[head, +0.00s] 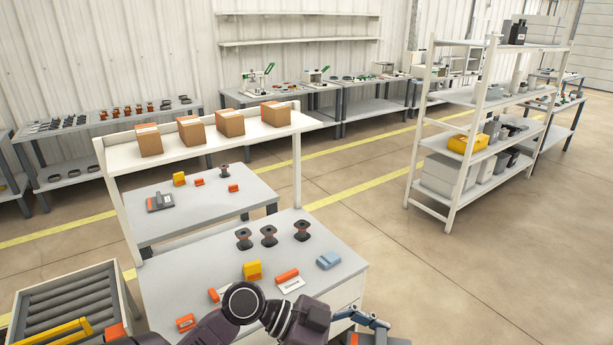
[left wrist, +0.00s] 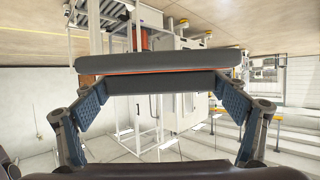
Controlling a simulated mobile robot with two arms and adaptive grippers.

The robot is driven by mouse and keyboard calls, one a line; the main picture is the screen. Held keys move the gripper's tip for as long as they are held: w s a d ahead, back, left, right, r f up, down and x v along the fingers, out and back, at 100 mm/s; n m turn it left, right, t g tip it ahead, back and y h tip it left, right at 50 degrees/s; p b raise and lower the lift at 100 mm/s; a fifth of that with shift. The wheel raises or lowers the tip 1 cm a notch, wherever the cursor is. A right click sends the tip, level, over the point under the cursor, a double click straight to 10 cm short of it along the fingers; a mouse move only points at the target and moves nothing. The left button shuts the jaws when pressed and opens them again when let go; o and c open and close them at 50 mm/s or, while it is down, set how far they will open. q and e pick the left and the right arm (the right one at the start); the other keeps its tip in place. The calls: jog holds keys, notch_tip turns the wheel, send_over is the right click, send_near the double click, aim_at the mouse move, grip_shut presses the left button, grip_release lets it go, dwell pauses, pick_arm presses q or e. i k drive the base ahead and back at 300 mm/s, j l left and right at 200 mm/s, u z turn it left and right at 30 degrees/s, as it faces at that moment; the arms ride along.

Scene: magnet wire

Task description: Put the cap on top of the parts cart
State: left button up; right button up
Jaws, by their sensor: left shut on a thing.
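My left gripper (left wrist: 162,108) is shut on a wide, dark grey, flat piece (left wrist: 158,64), seen edge-on with a thin orange line under it. It is probably the cap. The blue finger pads press in from both sides of a dark lower part. In the head view, my left gripper (head: 376,322) is at the bottom, right of the near workbench's corner, with the held piece mostly hidden or cut off. I cannot tell for sure which piece of furniture is the parts cart. My right gripper is not in view.
The near workbench (head: 200,275) holds several dark spools, a yellow block (head: 252,270), orange pieces and a light blue piece (head: 328,260). A roller stand (head: 70,300) is at lower left. A white shelving rack (head: 450,190) stands at right. The floor between is clear.

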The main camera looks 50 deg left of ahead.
aim_at(282, 259)
jog(key=i+u, duration=0.4)
jog(key=i+l+u, duration=0.35)
jog(key=i, duration=0.15)
jog(key=i+l+u, duration=0.2)
jog(key=i+u, duration=0.2)
jog(key=i+l+u, duration=0.1)
jog(key=u, duration=0.3)
jog(key=i+l+u, duration=0.25)
jog(key=u, duration=0.2)
jog(key=i+l+u, duration=0.25)
jog(key=u, duration=0.15)
jog(key=i+l+u, duration=0.1)
jog(key=l+u, duration=0.3)
jog(key=i+l+u, duration=0.15)
jog(key=l+u, duration=0.15)
jog(key=i+l+u, duration=0.15)
jog(key=l+u, duration=0.2)
